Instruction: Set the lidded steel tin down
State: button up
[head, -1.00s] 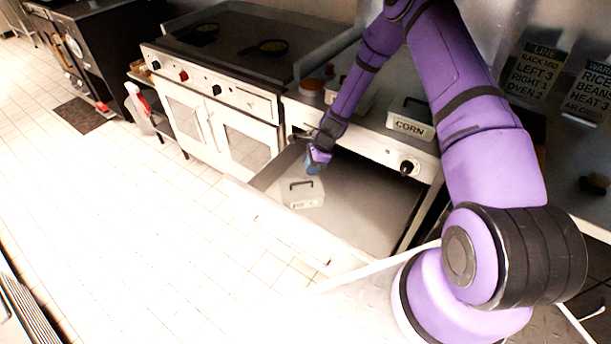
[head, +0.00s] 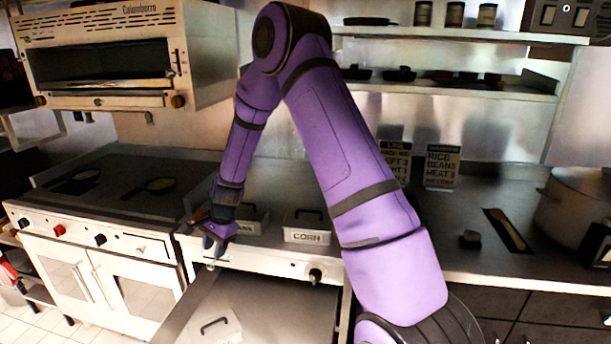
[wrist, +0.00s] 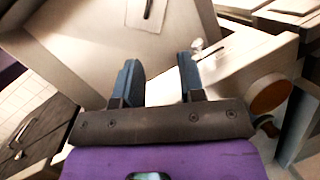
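A lidded steel tin (head: 215,330) with a dark lid handle sits in the open drawer (head: 262,300), cut by the bottom of the head view. My gripper (head: 214,248) is above and behind it, close to the counter's front panel, and apart from the tin. In the wrist view my gripper (wrist: 160,80) has its two blue fingers spread with nothing between them. Beyond them a pale lid with a dark handle (wrist: 149,9) shows at the top, cut by the edge; it looks like the same tin.
A tin marked CORN (head: 307,236) and another tin (head: 250,220) stand on the counter behind my gripper. A griddle range (head: 110,190) is at the left. A large pot (head: 575,215) stands at the right. The drawer's floor right of the tin is bare.

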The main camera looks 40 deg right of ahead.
jog(key=s+r+n+t+h, duration=0.1)
jog(key=s+r+n, duration=0.3)
jog(key=r, duration=0.5)
jog(key=s+r+n, duration=0.1)
jog(key=s+r, duration=0.5)
jog(key=r, duration=0.2)
jog(key=s+r+n+t+h, duration=0.1)
jog(key=s+r+n, duration=0.3)
jog(key=r, duration=0.5)
jog(key=s+d+r+n+t, duration=0.1)
jog(key=s+r, duration=0.3)
jog(key=s, duration=0.7)
jog(key=s+d+r+n+h, duration=0.1)
jog(key=s+r+n, duration=0.3)
jog(key=s, duration=0.7)
jog(key=shift+s+t, duration=0.2)
jog(key=shift+t, duration=0.2)
